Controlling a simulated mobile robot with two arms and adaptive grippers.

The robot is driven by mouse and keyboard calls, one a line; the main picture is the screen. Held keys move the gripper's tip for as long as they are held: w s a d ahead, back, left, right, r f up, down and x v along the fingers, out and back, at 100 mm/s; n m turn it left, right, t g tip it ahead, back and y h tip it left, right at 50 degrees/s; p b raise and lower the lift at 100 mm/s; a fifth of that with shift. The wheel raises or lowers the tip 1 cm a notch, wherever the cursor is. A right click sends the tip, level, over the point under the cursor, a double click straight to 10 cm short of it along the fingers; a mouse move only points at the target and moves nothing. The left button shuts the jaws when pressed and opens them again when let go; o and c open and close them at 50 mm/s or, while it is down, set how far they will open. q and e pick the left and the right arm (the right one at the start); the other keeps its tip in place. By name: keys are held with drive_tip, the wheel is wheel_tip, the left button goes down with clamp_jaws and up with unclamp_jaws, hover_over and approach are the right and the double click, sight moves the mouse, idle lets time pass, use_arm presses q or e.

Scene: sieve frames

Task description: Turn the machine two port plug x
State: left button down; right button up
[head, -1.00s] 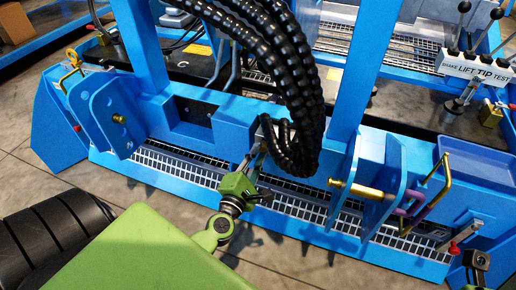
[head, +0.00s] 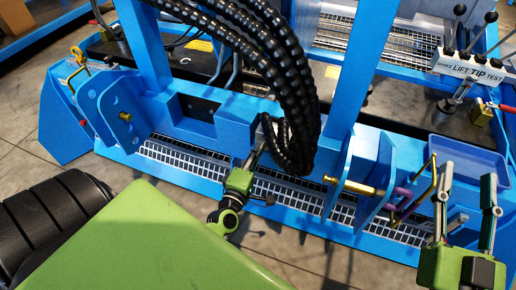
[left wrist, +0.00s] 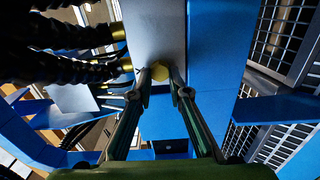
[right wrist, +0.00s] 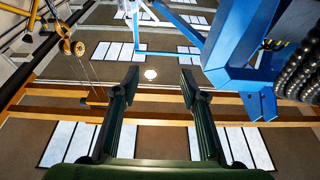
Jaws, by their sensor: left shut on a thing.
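The port plug (left wrist: 159,72) is a small yellow, brass-coloured hexagonal head on a grey block (left wrist: 158,30) in the left wrist view. My left gripper (left wrist: 163,78) has its fingertips on both sides of the plug and is shut on it. In the head view my left gripper (head: 260,147) reaches in behind the black hoses, which hide the plug there. My right gripper (head: 468,172) is raised at the lower right of the head view, fingers apart and empty. In the right wrist view (right wrist: 160,76) only ceiling and framework show between its fingers.
Thick black hoses (head: 290,80) hang close to my left gripper. A brass pin (head: 352,186) and a yellow handle (head: 428,185) on the blue frame (head: 180,175) are left of my right gripper. A blue tray (head: 465,152) lies behind it. A lever panel (head: 470,68) stands further back.

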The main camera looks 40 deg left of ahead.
use_arm(q)
drive_tip(key=shift+d+f, duration=0.1)
use_arm(e)
drive_tip(key=shift+w+f, duration=0.15)
drive_tip(key=shift+f, duration=0.35)
use_arm(q)
drive_tip(key=c, duration=1.9)
unclamp_jaws()
drive_tip(key=v, duration=1.2)
drive_tip(key=shift+s, duration=0.1)
